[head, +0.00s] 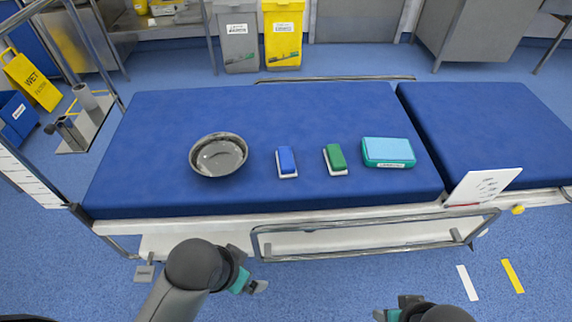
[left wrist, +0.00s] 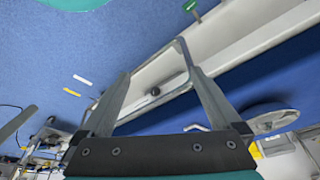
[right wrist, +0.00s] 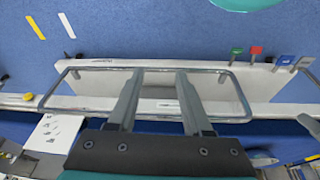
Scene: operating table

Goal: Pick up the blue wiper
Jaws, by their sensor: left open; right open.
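The blue wiper (head: 287,162) has a blue top on a white base. In the head view it lies on the blue operating table, between a metal bowl and a green wiper. My left gripper (head: 255,284) is low in front of the table's near edge, apart from the wiper. In the left wrist view its fingers (left wrist: 155,92) are spread with nothing between them. My right gripper (head: 388,308) is at the bottom of the head view, also in front of the table. In the right wrist view its fingers (right wrist: 158,82) are apart and empty.
A metal bowl (head: 218,155) lies left of the blue wiper. A green wiper (head: 336,159) and a teal box (head: 388,152) lie to its right. A metal side rail (head: 375,222) runs along the table's near edge. A white card (head: 484,186) stands at the right.

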